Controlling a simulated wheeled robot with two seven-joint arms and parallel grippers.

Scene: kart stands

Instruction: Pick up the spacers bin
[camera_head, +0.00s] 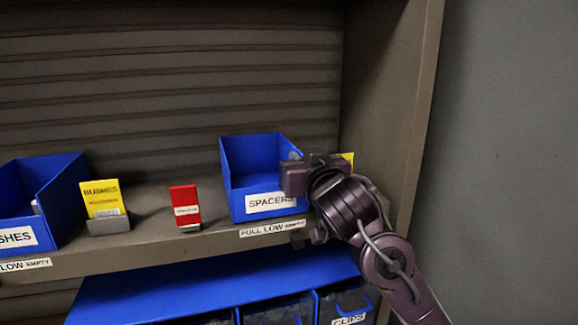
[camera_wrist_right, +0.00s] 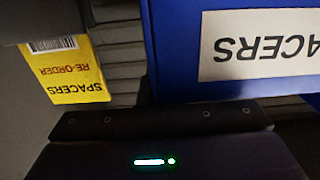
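The spacers bin (camera_head: 249,183) is a blue open-topped bin with a white SPACERS label, standing on the shelf in the head view. My right gripper (camera_head: 294,176) is at the bin's right front corner and hides part of that side and of the label. In the right wrist view the bin's blue front (camera_wrist_right: 176,60) and label appear upside down, close to the dark gripper body. The fingertips do not show clearly, so I cannot tell if they are open or touch the bin. My left gripper is not in view.
A yellow SPACERS re-order card (camera_wrist_right: 72,72) stands beside the bin, mostly behind my gripper in the head view. A red card (camera_head: 186,206), a yellow BUSHES card (camera_head: 103,199) and another blue bin (camera_head: 66,195) are to the left. The shelf's side panel (camera_head: 397,110) is close on the right.

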